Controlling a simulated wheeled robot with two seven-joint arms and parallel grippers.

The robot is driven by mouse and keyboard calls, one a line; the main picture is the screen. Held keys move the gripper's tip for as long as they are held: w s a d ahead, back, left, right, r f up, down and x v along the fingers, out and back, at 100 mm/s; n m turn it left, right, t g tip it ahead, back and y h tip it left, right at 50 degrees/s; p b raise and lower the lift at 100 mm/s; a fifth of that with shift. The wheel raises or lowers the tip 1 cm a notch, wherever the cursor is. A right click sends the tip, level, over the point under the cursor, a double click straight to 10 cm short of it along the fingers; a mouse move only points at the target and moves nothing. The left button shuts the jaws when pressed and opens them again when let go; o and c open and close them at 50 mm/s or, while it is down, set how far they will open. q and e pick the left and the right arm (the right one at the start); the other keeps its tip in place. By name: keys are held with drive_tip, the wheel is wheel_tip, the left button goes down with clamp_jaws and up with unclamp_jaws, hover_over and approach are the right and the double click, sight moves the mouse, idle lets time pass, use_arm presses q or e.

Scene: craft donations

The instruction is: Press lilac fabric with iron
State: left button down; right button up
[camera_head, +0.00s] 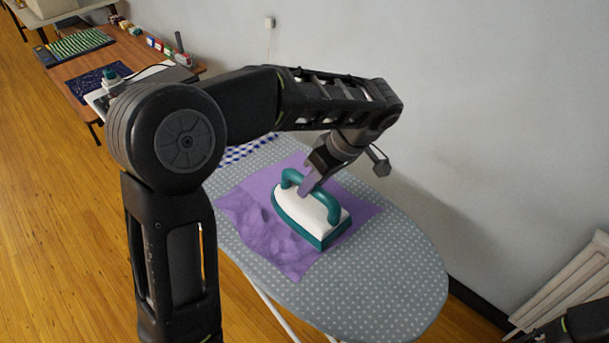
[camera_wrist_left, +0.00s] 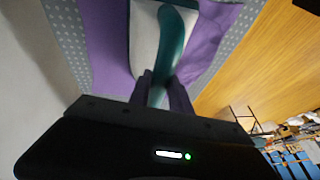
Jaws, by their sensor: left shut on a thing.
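The iron (camera_head: 300,217), white with a teal handle and teal base edge, rests flat on the lilac fabric (camera_head: 262,235). The fabric lies spread on the grey dotted ironing board (camera_head: 390,262); its left and front part is wrinkled, while the part to the right of the iron looks smooth. My left gripper (camera_head: 309,187) is shut on the iron's handle from above. In the left wrist view the fingers (camera_wrist_left: 163,92) close around the teal handle (camera_wrist_left: 178,45), with lilac fabric on both sides. The cloth under the iron is hidden. My right gripper is not in view.
A blue and white checked cloth (camera_head: 244,151) lies at the board's far end, partly behind my left arm. A wall (camera_head: 500,120) runs close along the board's right side. A brown table (camera_head: 130,55) with several items stands at the back left. A radiator (camera_head: 570,280) is at lower right.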

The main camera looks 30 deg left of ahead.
use_arm(q)
drive_tip(key=s+d+p, duration=0.2)
drive_tip(key=s+d, duration=0.1)
drive_tip(key=d, duration=0.7)
drive_tip(key=shift+d, duration=0.2)
idle(0.6)
wheel_tip(320, 180, up, 2)
drive_tip(key=shift+r+p, duration=0.25)
drive_tip(key=shift+p, duration=0.95)
drive_tip(key=shift+d, duration=0.1)
